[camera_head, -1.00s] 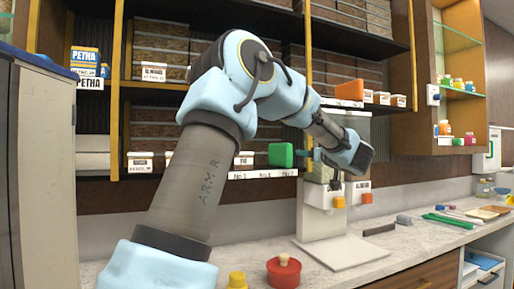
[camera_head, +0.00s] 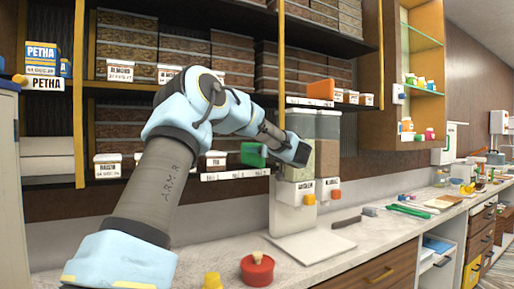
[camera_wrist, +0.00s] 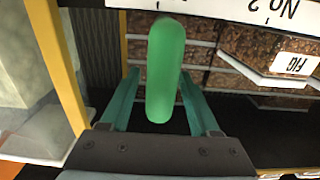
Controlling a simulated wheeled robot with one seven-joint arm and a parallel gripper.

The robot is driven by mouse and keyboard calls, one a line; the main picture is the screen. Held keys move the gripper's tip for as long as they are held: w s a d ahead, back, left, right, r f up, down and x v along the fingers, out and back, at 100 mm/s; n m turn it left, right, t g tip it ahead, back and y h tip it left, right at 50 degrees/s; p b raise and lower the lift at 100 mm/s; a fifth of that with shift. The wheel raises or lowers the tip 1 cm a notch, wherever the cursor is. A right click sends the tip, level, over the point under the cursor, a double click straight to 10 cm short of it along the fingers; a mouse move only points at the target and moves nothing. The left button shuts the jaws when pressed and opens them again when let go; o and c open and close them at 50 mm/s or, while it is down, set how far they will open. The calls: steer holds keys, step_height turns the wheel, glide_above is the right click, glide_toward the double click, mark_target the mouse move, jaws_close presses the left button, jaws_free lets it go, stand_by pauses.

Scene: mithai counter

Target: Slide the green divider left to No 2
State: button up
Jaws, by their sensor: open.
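The green divider (camera_head: 252,154) stands on the lower shelf, above the right part of the numbered label strip (camera_head: 235,175), roughly by the No 3 end. In the wrist view, the divider (camera_wrist: 165,70) is an upright rounded green slab between my gripper's two teal fingers. My gripper (camera_wrist: 158,80) is open around it, with a gap visible on both sides. In the head view my gripper (camera_head: 267,151) reaches the divider from the right, its fingers partly hidden. The No 2 label (camera_wrist: 270,12) shows upside down at the top of the wrist view.
Labelled sweet boxes (camera_head: 108,166) line the lower shelf to the left. An orange divider (camera_head: 321,89) stands on the shelf above. A clear two-part dispenser (camera_head: 314,150) stands close to my wrist. A red lidded pot (camera_head: 257,269) is on the counter.

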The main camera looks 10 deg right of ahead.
steer(key=shift+w, duration=0.1)
jaws_close()
stand_by(0.5)
stand_by(0.9)
